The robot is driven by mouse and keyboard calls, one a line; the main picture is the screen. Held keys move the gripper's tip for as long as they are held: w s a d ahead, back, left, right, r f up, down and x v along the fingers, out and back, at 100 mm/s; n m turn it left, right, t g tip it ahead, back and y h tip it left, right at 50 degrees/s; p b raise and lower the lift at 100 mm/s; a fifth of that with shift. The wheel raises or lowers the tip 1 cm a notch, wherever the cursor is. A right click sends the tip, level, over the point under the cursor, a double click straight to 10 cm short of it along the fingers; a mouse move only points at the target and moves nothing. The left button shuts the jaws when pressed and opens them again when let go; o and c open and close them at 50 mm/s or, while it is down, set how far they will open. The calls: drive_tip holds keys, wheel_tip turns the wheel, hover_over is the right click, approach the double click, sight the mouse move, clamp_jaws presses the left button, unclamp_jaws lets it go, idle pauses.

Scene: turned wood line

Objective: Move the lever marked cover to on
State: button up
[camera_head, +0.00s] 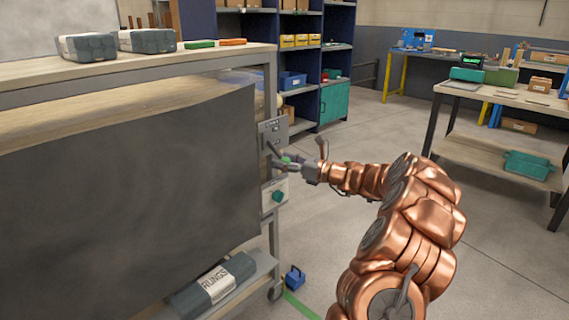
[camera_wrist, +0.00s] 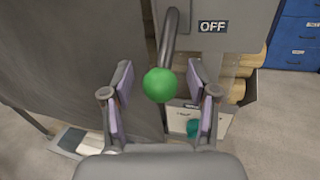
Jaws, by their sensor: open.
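The cover lever is a dark bent rod with a green ball knob (camera_wrist: 160,85). In the wrist view the knob sits between my open gripper's (camera_wrist: 160,98) two fingers, with a visible gap on each side. Beside the rod, to its right, a label reads OFF (camera_wrist: 213,27). In the head view the lever's grey plate (camera_head: 272,135) is on the end post of the bench, and my gripper (camera_head: 285,162) is at its lower part. The plate's upper lettering is too small to read, and no ON label is readable.
A lower box with a teal knob (camera_head: 277,196) is mounted below the lever plate. A large dark cover sheet (camera_head: 125,195) hangs on the bench front. A package marked RUNGS (camera_head: 215,284) lies on the low shelf. A blue box (camera_head: 294,278) stands on the floor.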

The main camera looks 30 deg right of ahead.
clamp_jaws()
idle(0.5)
